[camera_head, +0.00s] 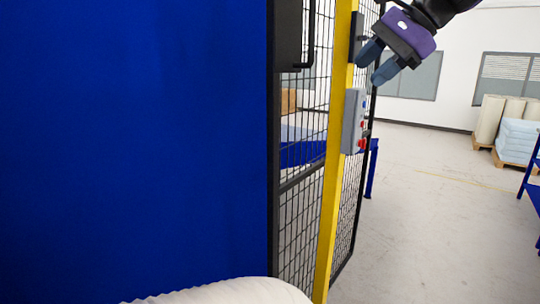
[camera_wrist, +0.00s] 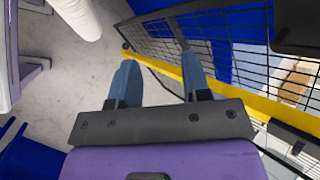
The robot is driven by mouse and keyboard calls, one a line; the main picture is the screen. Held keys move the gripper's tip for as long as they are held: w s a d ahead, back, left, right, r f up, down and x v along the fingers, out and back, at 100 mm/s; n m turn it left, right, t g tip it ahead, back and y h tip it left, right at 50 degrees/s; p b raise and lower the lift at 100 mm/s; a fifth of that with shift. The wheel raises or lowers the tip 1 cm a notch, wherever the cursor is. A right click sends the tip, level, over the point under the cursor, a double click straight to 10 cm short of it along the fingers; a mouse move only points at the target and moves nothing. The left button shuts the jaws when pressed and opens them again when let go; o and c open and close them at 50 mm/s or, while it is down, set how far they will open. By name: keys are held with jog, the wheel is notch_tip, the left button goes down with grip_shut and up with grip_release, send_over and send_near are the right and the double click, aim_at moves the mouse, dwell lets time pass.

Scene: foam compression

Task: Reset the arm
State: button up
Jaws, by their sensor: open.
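My gripper (camera_head: 372,66) is at the upper right in the head view, purple with two blue fingers. It points down and to the left, in the air in front of the yellow post (camera_head: 337,150). The fingers are apart with nothing between them. In the wrist view my gripper (camera_wrist: 158,85) shows both blue fingers spread, with grey floor seen between them. A grey control box (camera_head: 354,122) with red and blue buttons is fixed to the post, just below and left of the fingertips; I see no contact.
A large blue panel (camera_head: 135,140) fills the left. A black mesh fence (camera_head: 303,215) stands beside the post. Pallets with white rolls and stacked sheets (camera_head: 517,139) stand at the far right, near a blue frame (camera_head: 531,190). The floor (camera_head: 430,220) between is clear.

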jog(key=s+d+f+n+h, duration=0.3)
jog(key=s+d+f+n, duration=0.2)
jog(key=s+f, duration=0.4)
jog(key=s+d+f+n+t+h, duration=0.1)
jog(key=s+d+f+n+h, duration=0.3)
jog(key=s, duration=0.9)
notch_tip(320, 180, down, 5)
jog(key=shift+s+d+r+n+t, duration=0.15)
jog(key=shift+s+d+n+t, duration=0.2)
jog(key=shift+d+n, duration=0.8)
